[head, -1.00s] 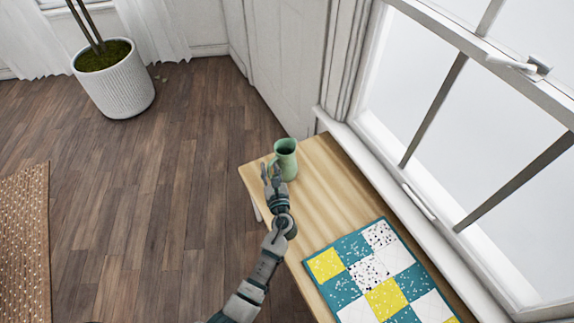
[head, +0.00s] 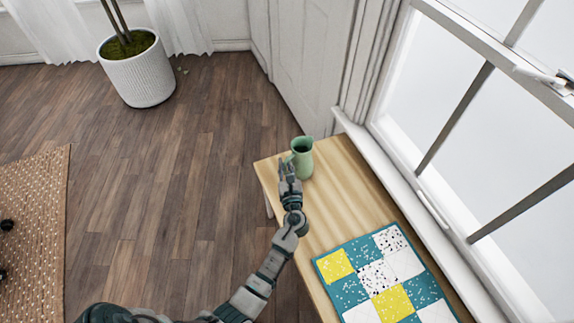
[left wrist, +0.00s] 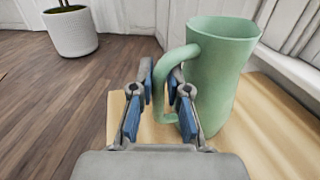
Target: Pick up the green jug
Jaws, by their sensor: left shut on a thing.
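The green jug (head: 304,160) stands upright at the far end of the wooden table (head: 345,205). In the left wrist view the jug (left wrist: 222,75) fills the right of centre, with its handle turned toward my fingers. My left gripper (head: 287,168) is at the jug's left side. In the left wrist view the gripper's blue-padded fingers (left wrist: 161,84) lie on either side of the handle, shut on it. The right finger hides part of the jug's lower body. My right gripper is not in view.
A patchwork quilt piece (head: 383,275) lies on the near part of the table. A window (head: 470,130) and its sill run along the table's right side. A white potted plant (head: 140,78) stands on the floor at the far left. The tabletop between jug and quilt is clear.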

